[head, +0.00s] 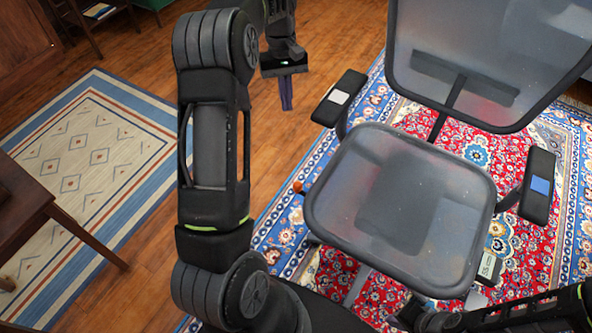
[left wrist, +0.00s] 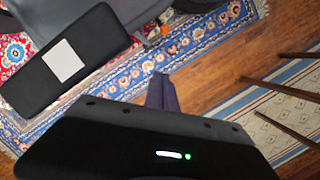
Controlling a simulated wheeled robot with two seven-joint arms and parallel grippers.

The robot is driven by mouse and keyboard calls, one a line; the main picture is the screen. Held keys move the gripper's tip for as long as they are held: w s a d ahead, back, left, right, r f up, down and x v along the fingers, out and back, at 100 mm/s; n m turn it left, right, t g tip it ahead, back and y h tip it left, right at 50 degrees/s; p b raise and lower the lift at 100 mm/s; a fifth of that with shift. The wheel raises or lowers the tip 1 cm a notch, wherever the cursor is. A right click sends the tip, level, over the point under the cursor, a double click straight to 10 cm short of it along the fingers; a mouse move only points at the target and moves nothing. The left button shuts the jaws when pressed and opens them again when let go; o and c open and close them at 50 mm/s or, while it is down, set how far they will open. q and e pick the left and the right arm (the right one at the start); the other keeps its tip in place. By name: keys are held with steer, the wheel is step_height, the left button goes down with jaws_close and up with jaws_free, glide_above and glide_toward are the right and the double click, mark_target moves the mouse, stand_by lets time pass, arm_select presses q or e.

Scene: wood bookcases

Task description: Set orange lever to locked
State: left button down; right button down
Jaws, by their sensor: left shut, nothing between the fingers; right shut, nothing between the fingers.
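The orange lever (head: 298,187) shows as a small orange knob at the left side of the office chair's grey seat (head: 400,205). An orange spot (left wrist: 172,49) just beyond the fingertips in the left wrist view may be the same knob. My left gripper (head: 286,95) is shut and empty, pointing down above the floor. It is up and left of the chair's left armrest (head: 341,97), apart from the lever. Its dark fingers (left wrist: 161,92) are together in the left wrist view. My right arm enters at the lower right of the head view; its gripper fingers are not visible.
The left armrest pad (left wrist: 65,62), with a white patch, lies left of my gripper in the wrist view. The chair stands on a red and blue patterned rug (head: 500,150). A striped rug (head: 95,150) and a wooden table (head: 25,215) are at left. Bare wooden floor lies between the rugs.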

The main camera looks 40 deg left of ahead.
arm_select(q)
steer(key=shift+f, duration=0.1)
steer(key=s+d+b+x, duration=0.1)
steer(key=x, duration=0.9)
steer(key=s+d+r+x, duration=0.1)
steer(key=x, duration=1)
steer(key=shift+d+b, duration=0.35)
steer(key=shift+d, duration=0.05)
steer(key=shift+f, duration=0.1)
steer(key=shift+s+n, duration=0.6)
steer(key=s+d+n+t+p, duration=0.1)
steer(key=s+n+p, duration=0.1)
steer(key=s+n, duration=0.4)
steer(key=shift+d+t+h+p, duration=0.25)
steer(key=shift+t+h+p, duration=0.05)
steer(key=shift+t+p, duration=0.1)
